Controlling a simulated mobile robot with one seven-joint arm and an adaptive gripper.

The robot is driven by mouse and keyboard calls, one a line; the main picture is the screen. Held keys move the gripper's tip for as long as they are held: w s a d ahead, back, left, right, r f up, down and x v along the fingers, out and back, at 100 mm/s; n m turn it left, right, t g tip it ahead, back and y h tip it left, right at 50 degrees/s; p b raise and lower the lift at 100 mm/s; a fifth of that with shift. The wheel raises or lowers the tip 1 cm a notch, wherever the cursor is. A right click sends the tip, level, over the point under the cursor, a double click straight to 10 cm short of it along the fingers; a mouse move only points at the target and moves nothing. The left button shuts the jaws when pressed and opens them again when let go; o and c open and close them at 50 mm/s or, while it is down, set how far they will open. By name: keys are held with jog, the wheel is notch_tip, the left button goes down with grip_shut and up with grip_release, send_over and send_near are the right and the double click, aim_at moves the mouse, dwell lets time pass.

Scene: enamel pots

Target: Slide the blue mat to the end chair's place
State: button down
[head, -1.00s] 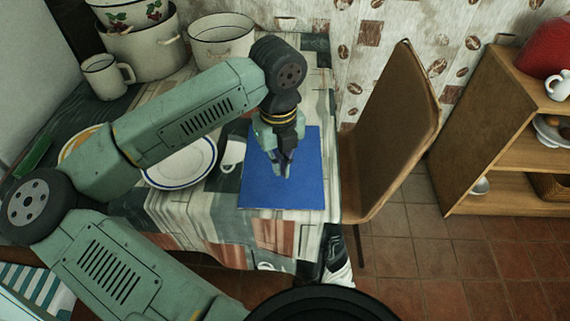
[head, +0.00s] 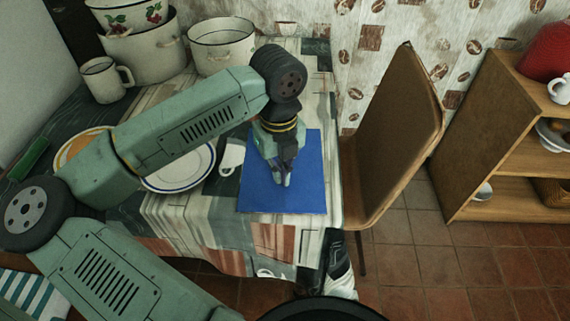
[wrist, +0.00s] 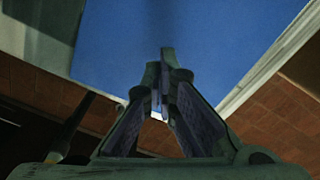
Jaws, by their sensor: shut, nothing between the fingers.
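The blue mat (head: 302,190) lies flat on the patterned tablecloth at the table's right end. It also fills much of the wrist view (wrist: 215,35). My gripper (head: 282,184) is shut and empty, pointing down over the middle of the mat. The shut fingers show in the wrist view (wrist: 163,95) with the mat behind them. I cannot tell whether the fingertips touch the mat. The end chair (head: 393,140) is brown and stands at the right end of the table, close to the mat's right edge.
An orange plate (head: 75,150), a tall mug (head: 100,80) and enamel pots (head: 222,46) stand farther left and back. A wooden shelf (head: 500,150) is beyond the chair.

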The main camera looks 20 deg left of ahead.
jog(key=shift+f+b, duration=1.05)
jog(key=shift+b, duration=0.15)
dwell(0.6)
